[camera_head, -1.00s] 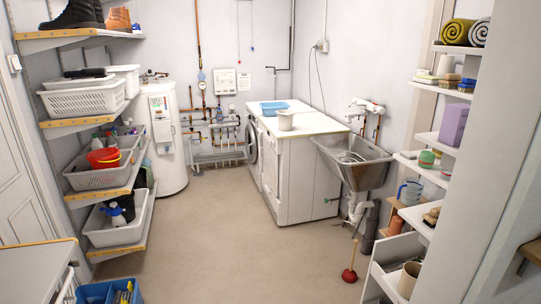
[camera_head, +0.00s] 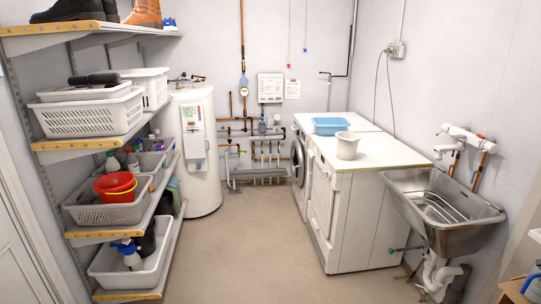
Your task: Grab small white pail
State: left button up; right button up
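A small white pail (camera_head: 348,146) stands upright on the white top of the washing machines (camera_head: 384,153), near the back half of that surface. A blue basin (camera_head: 331,126) sits just behind it, toward the wall. Neither of my grippers shows in the head view, so I cannot see whether they are open or shut.
A metal washtub (camera_head: 446,212) with pipes below stands to the right of the machines. Shelves on the left hold white baskets (camera_head: 88,112) and a red bucket (camera_head: 116,187). A white water heater (camera_head: 198,150) stands at the back. The floor (camera_head: 250,255) in the middle is clear.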

aim_at(347, 143)
jog(key=i, duration=1.7)
jog(key=i+z, duration=0.2)
jog(key=i, duration=0.2)
jog(key=i+j+z, duration=0.2)
jog(key=i, duration=0.2)
jog(key=i+j+z, duration=0.2)
jog(key=i, duration=0.2)
jog(key=i+j+z, duration=0.15)
jog(key=i, duration=0.25)
